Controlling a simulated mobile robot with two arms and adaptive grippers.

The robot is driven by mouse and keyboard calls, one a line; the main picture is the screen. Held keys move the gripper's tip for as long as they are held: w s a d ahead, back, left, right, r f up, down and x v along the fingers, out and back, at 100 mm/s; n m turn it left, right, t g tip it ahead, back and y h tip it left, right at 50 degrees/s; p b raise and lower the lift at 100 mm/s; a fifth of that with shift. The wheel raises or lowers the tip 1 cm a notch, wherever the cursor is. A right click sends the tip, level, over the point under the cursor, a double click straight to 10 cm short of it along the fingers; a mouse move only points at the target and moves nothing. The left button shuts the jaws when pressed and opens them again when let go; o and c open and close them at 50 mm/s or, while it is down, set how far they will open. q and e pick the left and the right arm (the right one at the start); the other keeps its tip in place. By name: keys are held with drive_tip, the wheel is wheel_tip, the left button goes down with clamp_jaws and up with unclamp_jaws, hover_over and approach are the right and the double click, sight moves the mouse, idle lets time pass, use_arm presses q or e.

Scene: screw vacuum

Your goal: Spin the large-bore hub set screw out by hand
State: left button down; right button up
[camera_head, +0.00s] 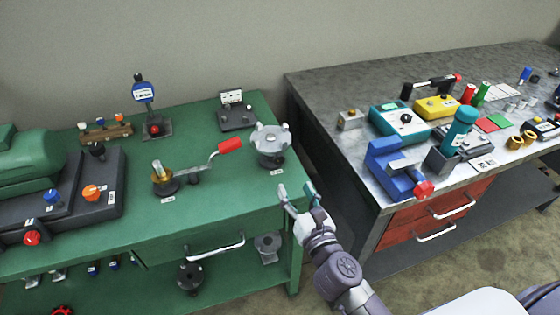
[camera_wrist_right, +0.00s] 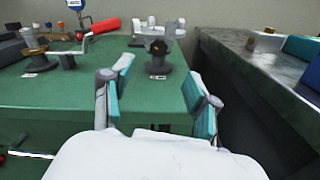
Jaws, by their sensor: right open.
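A grey hub-like fitting (camera_head: 271,142) with upright lugs stands near the right front corner of the green bench, with a small label before it. It also shows in the right wrist view (camera_wrist_right: 158,64), ahead of the fingers, with a dark round opening facing me. I cannot make out a set screw on it or confirm that it is the large-bore hub. My right gripper (camera_head: 298,193) is open and empty, in front of the fitting and apart from it. Its two teal-padded fingers (camera_wrist_right: 160,100) are spread wide in the right wrist view. My left gripper is not in view.
A brass-topped fixture with a red-handled lever (camera_head: 229,145) stands left of the fitting. A blue dial gauge (camera_head: 143,93) is behind. Dark flanged parts (camera_head: 190,279) sit on the lower shelf. A gap separates the green bench (camera_head: 225,198) from the crowded grey bench (camera_head: 335,82).

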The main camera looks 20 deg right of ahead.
sight(280, 161)
drive_tip(key=w, duration=0.9)
drive_tip(key=shift+w+a+p, duration=0.25)
drive_tip(key=shift+w+p, duration=0.1)
drive_tip(key=shift+w, duration=0.05)
drive_tip(key=shift+c, duration=0.3)
clamp_jaws()
